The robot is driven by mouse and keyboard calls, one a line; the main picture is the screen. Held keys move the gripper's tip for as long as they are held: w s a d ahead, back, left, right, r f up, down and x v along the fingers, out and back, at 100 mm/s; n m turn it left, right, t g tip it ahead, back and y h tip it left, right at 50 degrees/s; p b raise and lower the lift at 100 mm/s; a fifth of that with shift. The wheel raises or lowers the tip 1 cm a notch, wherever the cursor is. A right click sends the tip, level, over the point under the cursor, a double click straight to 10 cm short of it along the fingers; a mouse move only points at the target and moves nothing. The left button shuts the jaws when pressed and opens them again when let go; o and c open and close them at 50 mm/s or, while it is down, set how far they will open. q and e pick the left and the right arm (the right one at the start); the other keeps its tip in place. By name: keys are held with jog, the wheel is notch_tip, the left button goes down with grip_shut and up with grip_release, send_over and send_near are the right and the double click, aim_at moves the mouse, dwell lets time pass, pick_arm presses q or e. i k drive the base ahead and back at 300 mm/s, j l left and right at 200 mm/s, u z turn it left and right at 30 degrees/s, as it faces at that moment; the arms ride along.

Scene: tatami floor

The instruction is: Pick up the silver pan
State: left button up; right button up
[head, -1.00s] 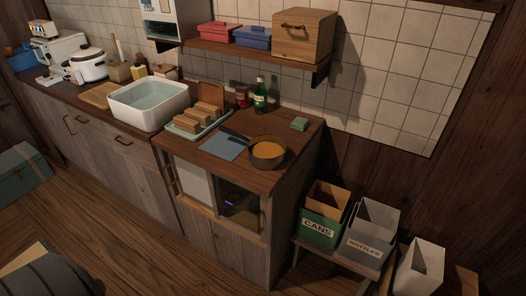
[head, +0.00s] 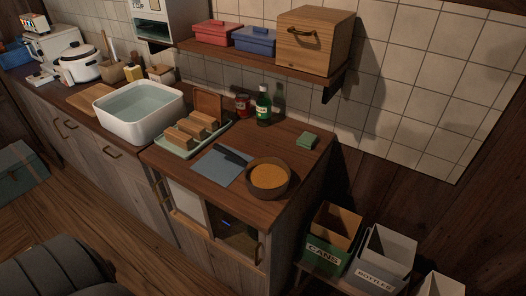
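A round pan (head: 270,180) with orange-brown contents stands on the right part of the wooden counter (head: 215,191), near its front edge. Its rim looks dark grey-brown in this light. A dark handle (head: 233,157) reaches from it to the upper left, over a blue-grey mat (head: 219,168). Neither of my grippers is in view.
A tray of wooden blocks (head: 188,136) and a white water basin (head: 140,112) stand left of the pan. A green bottle (head: 263,106), red jar (head: 242,105) and green sponge (head: 307,140) sit behind it. A shelf (head: 262,60) hangs above. Bins (head: 331,238) stand right.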

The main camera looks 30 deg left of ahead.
aim_at(268, 178)
jog(key=i+j+u, duration=0.15)
jog(key=i+u, duration=0.35)
jog(key=i+j+u, duration=0.1)
jog(key=i+u, duration=0.15)
jog(key=u, duration=0.25)
